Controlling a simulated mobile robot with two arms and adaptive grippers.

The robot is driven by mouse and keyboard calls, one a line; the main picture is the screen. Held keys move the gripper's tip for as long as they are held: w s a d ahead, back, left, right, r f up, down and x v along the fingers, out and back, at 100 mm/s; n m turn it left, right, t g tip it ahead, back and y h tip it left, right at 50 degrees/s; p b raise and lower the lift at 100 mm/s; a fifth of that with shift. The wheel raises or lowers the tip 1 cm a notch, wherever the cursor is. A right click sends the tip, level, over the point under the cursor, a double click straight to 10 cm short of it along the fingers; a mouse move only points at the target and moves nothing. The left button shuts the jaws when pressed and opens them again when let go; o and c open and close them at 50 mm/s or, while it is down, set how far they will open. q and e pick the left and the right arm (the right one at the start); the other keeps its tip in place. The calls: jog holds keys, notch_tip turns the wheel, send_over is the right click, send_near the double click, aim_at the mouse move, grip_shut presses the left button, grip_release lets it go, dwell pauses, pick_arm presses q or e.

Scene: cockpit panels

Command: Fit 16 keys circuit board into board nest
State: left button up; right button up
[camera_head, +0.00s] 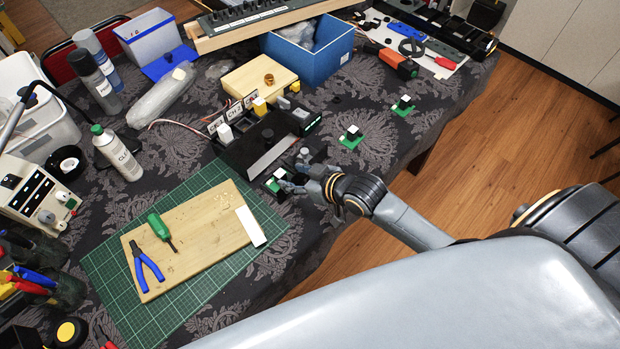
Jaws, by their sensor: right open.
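Three small green boards, each with a black block and a white top, lie on the dark patterned cloth. One board (404,106) is at the right, one (351,137) is nearer the middle, and one (274,187) is by my right gripper. I cannot tell which is the 16 keys circuit board; no keys can be counted. My right gripper (293,169) is open, with its fingers close to the nearest board, partly covering it; contact is unclear. A black holder (262,137) with a grey sloped face stands just behind; I cannot tell if it is the board nest. My left gripper is out of view.
A green cutting mat (108,271) holds a wooden board (200,247) with pliers (146,268) and a screwdriver (160,227). A blue bin (318,65) and a wooden box (243,84) stand behind. Bottles and a white device crowd the left.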

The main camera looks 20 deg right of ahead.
jog(key=v, duration=0.7)
jog(key=shift+a, duration=0.1)
